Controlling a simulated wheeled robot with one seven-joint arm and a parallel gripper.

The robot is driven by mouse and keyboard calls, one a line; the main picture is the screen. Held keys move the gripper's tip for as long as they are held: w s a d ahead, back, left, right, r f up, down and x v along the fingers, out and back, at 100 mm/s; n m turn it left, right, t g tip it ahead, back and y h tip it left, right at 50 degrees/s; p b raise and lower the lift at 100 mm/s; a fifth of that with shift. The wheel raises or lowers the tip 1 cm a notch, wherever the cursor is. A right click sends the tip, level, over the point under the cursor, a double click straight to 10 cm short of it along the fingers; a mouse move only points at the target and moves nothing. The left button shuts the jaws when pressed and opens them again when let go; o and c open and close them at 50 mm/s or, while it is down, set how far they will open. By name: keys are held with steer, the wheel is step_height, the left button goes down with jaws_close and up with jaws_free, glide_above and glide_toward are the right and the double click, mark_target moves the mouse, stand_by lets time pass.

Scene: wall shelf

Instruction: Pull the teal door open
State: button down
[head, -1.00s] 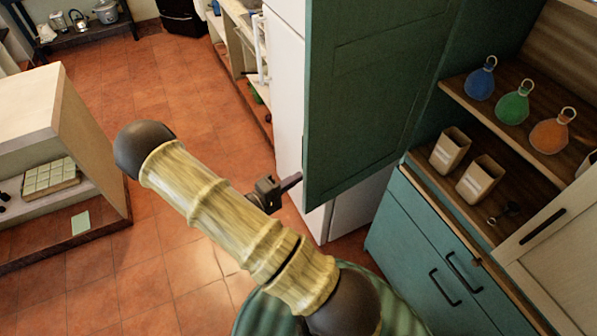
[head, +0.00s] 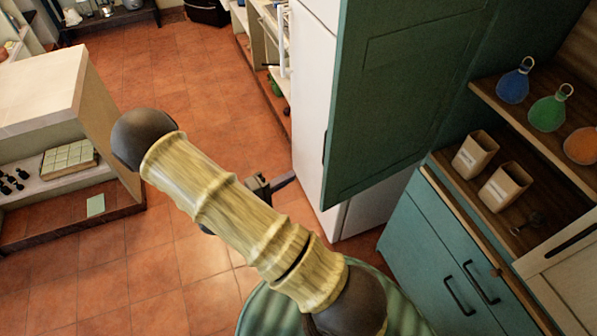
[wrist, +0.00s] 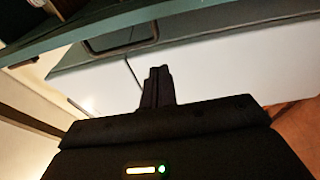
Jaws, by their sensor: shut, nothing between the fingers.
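The teal door (head: 395,90) stands wide open in the head view, swung out from the shelf unit on the right. A dark handle (head: 324,148) shows near its left edge. My gripper (head: 284,181) is left of the door's lower edge, partly hidden behind my arm, with a gap between its fingers and the door in the picture. In the wrist view my gripper's fingers (wrist: 158,84) are together and hold nothing. Above them are a teal edge (wrist: 190,18) and a dark handle-like frame (wrist: 120,40); the fingers appear apart from both.
Shelves at right hold a blue bottle (head: 514,82), a green bottle (head: 548,112) and an orange bottle (head: 582,146), with beige containers (head: 476,154) below. Teal lower cabinets (head: 430,250) stand beneath. A white unit (head: 312,95) is behind the door. Tiled floor (head: 180,90) at left is open.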

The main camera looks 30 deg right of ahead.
steer(key=a, duration=0.2)
steer(key=s+a, duration=0.1)
steer(key=shift+s+a+b, duration=0.15)
steer(key=shift+a+b, duration=0.15)
steer(key=shift+a, duration=0.05)
